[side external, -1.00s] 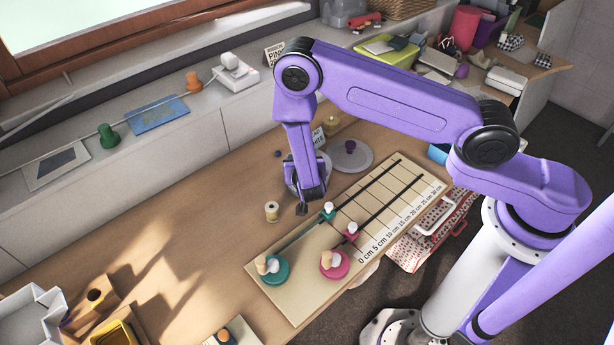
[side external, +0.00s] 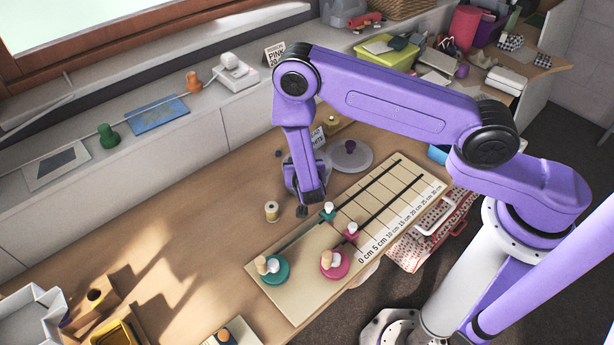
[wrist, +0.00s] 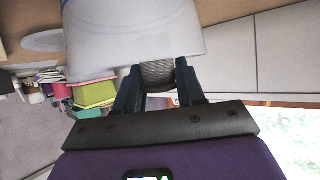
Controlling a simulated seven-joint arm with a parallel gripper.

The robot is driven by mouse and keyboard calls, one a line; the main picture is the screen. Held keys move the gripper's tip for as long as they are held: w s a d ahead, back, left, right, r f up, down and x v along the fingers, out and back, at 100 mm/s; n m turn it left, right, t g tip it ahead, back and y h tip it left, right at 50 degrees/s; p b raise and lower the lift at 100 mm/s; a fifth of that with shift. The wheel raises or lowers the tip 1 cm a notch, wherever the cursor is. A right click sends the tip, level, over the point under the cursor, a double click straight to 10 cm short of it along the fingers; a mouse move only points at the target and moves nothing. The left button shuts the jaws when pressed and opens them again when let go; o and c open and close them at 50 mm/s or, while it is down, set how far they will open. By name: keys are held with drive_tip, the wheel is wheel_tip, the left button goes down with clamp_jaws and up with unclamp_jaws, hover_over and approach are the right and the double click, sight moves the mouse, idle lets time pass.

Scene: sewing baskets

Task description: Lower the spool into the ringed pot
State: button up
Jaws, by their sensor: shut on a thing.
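In the wrist view, my gripper (wrist: 157,84) is shut on a dark grey spool-like thing (wrist: 157,72), which sits between the two blue-black fingers. A large whitish, translucent pot (wrist: 130,35) fills the view just beyond the fingers. The spool overlaps it in the picture, and I cannot tell whether it is inside, above or in front of the rim. In the side view my gripper (side external: 303,209) points down over the table. The pot is mostly hidden behind my wrist there, and the spool is too small to make out clearly.
A tan spool (side external: 271,212) stands on the table left of my gripper. A measuring board (side external: 300,290) with teal and pink pieces lies in front.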

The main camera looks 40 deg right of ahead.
drive_tip(key=shift+f, duration=0.9)
idle(0.5)
drive_tip(key=o, duration=1.1)
